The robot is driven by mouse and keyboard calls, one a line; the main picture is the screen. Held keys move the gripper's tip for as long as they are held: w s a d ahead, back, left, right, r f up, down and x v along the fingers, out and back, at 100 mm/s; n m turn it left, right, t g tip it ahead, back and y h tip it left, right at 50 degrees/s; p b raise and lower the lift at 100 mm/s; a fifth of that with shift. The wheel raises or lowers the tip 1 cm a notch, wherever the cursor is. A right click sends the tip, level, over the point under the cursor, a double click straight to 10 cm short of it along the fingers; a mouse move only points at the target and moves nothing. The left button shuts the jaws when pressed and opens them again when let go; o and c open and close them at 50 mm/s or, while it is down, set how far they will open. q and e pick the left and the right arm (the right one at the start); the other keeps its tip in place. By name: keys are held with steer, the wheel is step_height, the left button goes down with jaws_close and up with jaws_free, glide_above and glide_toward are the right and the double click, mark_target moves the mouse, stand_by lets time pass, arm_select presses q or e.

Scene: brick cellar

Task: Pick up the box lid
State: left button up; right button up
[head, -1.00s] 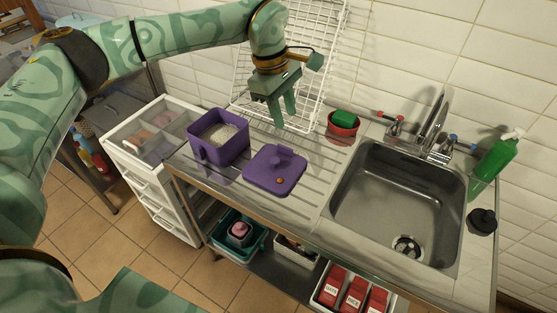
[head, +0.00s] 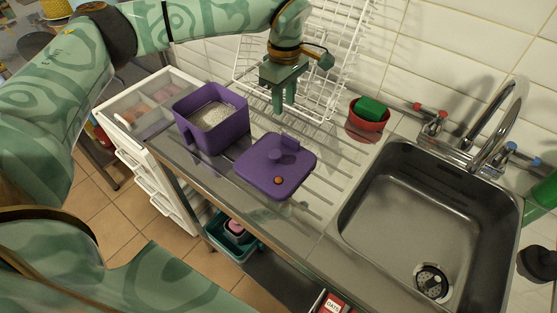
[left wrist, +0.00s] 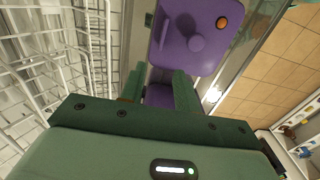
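The purple box lid (head: 268,178) lies flat on the ribbed metal drainboard, with a round knob, an upright tab at its back edge and an orange dot. In the left wrist view the lid (left wrist: 205,60) is beyond the fingertips. My left gripper (head: 284,112) hangs above and behind the lid, apart from it. Its two fingers (left wrist: 158,80) are spread, with nothing gripped. The open purple box (head: 222,135), holding pale grainy contents, stands left of the lid. A purple patch between the fingers in the wrist view is partly hidden. My right gripper is not in view.
A white wire rack (head: 330,60) stands behind my gripper against the tiled wall. A red bowl with a green sponge (head: 368,118) is at the back, left of the sink (head: 420,225). A white drawer unit (head: 150,150) stands at the left. The drainboard right of the lid is clear.

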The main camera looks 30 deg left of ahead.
arm_select(q)
steer(key=b, duration=0.1)
glide_above(285, 135)
steer(key=f, duration=0.6)
steer(key=shift+w+a+f, duration=0.1)
steer(key=shift+w+a, duration=0.15)
steer(key=shift+a, duration=0.1)
steer(key=f, duration=0.1)
steer(key=f+b, duration=0.1)
steer(key=f, duration=0.3)
steer(key=shift+s+d+f+b, duration=0.1)
steer(key=shift+d+f+b, duration=0.15)
steer(key=shift+b, duration=0.1)
steer(key=shift+r, duration=0.15)
steer(key=shift+c, duration=0.6)
jaws_close()
